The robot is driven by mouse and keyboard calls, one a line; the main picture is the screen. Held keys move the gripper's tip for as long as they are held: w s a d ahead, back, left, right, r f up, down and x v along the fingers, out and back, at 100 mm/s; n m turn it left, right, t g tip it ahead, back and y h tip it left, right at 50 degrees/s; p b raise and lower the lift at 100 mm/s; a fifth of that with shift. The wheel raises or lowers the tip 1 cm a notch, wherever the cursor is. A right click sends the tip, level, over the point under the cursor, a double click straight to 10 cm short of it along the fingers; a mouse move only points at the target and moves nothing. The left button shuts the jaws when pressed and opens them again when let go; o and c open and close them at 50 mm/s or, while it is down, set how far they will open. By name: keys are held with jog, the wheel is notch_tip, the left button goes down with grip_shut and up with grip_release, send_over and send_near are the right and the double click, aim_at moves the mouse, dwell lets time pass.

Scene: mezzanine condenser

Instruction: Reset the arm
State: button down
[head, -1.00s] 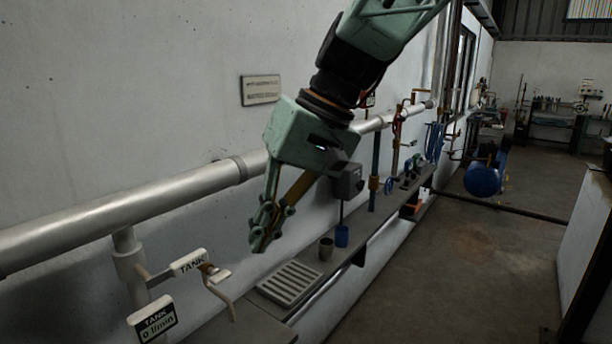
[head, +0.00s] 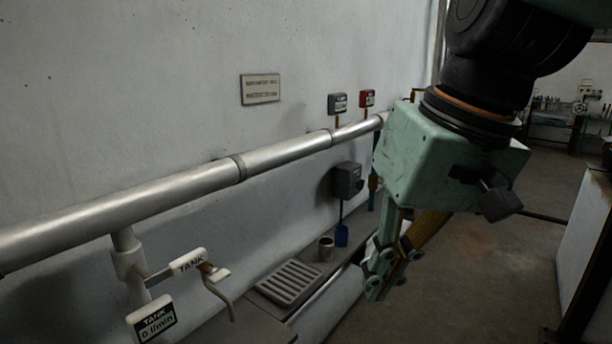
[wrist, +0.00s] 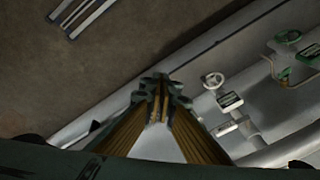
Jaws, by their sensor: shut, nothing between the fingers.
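My gripper (head: 374,292) hangs from my green wrist housing in the right half of the head view, fingers pointing down. It is shut and holds nothing. In the head view it appears in front of the floor and the edge of the bench. In the wrist view the closed fingertips (wrist: 160,86) meet at the centre, over a pale bench edge.
A thick silver pipe (head: 130,205) runs along the wall. A TANK tap (head: 190,262) and a flow display (head: 154,322) are at lower left. Open floor lies right.

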jog(key=s+d+f+m+t+h, duration=0.1)
jog(key=s+d+f+m+h, duration=0.1)
jog(key=s+d, duration=0.9)
jog(key=shift+s+d+f+t+h, duration=0.15)
jog(key=shift+s+f+t+h, duration=0.2)
jog(key=shift+f, duration=0.35)
jog(key=shift+w, duration=0.15)
